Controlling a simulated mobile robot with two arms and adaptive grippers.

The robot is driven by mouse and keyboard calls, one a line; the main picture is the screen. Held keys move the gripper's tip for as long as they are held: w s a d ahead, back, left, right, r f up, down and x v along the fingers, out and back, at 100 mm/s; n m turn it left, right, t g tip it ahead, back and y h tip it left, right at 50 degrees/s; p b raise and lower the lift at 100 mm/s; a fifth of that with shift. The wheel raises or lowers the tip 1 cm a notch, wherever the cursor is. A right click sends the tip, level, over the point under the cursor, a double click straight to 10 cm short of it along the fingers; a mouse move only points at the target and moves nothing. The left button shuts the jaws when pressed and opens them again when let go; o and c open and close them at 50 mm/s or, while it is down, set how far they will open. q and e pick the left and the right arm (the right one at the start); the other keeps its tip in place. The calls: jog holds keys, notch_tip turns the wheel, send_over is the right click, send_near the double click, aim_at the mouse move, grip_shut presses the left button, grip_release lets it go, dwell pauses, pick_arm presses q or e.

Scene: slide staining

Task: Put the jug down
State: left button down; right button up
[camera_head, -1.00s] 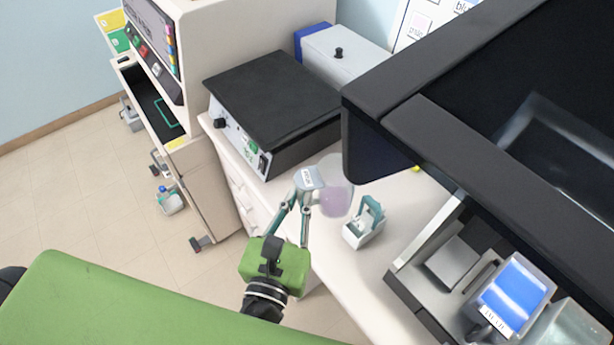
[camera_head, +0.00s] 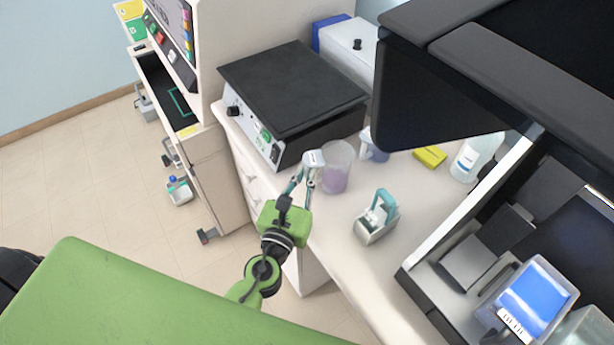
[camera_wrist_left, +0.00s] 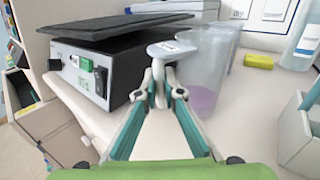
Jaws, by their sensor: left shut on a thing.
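The jug (camera_head: 337,170) is a clear vessel with a little pinkish-purple liquid in its bottom and a pale handle plate on its left. My left gripper (camera_head: 311,168) is shut on this handle. In the left wrist view the fingers (camera_wrist_left: 160,88) close on the handle's stem, and the jug (camera_wrist_left: 203,70) stands upright just to their right. The jug is over the white bench (camera_head: 335,215), beside the black-topped device. I cannot tell whether its base touches the bench. My right gripper is not in view.
The black-topped device (camera_head: 290,90) is left of and behind the jug. A white holder with a teal handle (camera_head: 376,222) stands at front right. Another clear vessel (camera_head: 372,148), a yellow block (camera_head: 430,156) and a white bottle (camera_head: 474,158) are behind. A dark overhanging cabinet (camera_head: 440,95) is at right.

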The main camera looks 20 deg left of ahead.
pick_arm(q)
jog(key=shift+f, duration=0.15)
jog(key=shift+f, duration=0.15)
jog(key=c, duration=2.2)
grip_release()
jog(key=shift+o, duration=0.2)
